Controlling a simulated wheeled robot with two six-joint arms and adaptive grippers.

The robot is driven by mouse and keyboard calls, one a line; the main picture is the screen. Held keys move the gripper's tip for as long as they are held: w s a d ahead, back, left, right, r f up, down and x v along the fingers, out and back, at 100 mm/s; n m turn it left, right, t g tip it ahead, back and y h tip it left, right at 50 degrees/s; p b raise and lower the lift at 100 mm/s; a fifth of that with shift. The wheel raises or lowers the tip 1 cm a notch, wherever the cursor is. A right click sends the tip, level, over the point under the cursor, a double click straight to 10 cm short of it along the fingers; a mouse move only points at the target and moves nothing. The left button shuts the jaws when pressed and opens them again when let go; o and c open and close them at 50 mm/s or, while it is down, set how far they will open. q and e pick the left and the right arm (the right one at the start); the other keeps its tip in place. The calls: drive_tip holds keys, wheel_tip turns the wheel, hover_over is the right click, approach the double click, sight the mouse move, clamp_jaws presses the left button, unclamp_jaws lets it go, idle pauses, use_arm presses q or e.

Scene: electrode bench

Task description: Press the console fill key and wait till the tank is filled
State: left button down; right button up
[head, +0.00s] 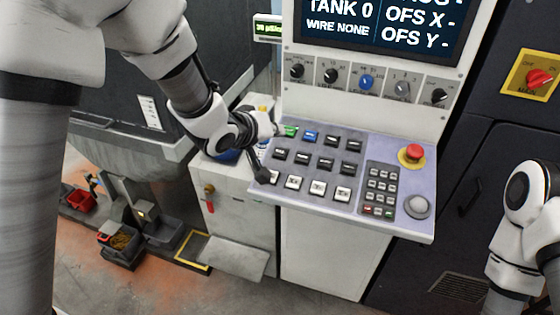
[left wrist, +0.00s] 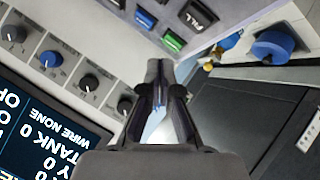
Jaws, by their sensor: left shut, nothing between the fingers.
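The grey console panel (head: 330,228) slopes below the screen and carries rows of keys. The black FILL key (left wrist: 200,13) is at the top of the left wrist view, its label readable. It lies beside the green key (left wrist: 172,43), with a blue key (left wrist: 145,18) close by. In the head view the green key (head: 290,131) is at the panel's upper left. My left gripper (head: 277,130) is beside it; its fingers (left wrist: 158,68) are shut and empty. I cannot tell if they touch the panel. The screen (head: 375,22) reads TANK 0. My right gripper is out of frame.
A row of knobs (head: 365,82) runs under the screen. A red emergency button (head: 412,153) and a number pad (head: 380,190) are on the panel's right. A blue valve handle (left wrist: 275,47) is left of the console. A small green display (head: 268,29) stands behind.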

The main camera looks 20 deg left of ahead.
sight(277, 156)
use_arm(q)
wheel_tip(277, 156, down, 2)
drive_tip(key=shift+f+b, duration=0.1)
drive_tip(key=shift+b, duration=0.45)
drive_tip(key=shift+w+d+f+b, duration=0.1)
drive_tip(key=shift+w+f+b, duration=0.05)
drive_tip(key=shift+w+f, duration=0.3)
drive_tip(key=shift+w+f+b, duration=0.15)
drive_tip(key=shift+w+f, duration=0.05)
drive_tip(key=shift+f, duration=0.35)
drive_tip(key=shift+s, duration=0.1)
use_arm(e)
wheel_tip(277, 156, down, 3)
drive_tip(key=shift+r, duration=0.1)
use_arm(q)
drive_tip(key=shift+s+r, duration=0.15)
drive_tip(key=shift+w+f, duration=0.2)
drive_tip(key=shift+f, duration=0.3)
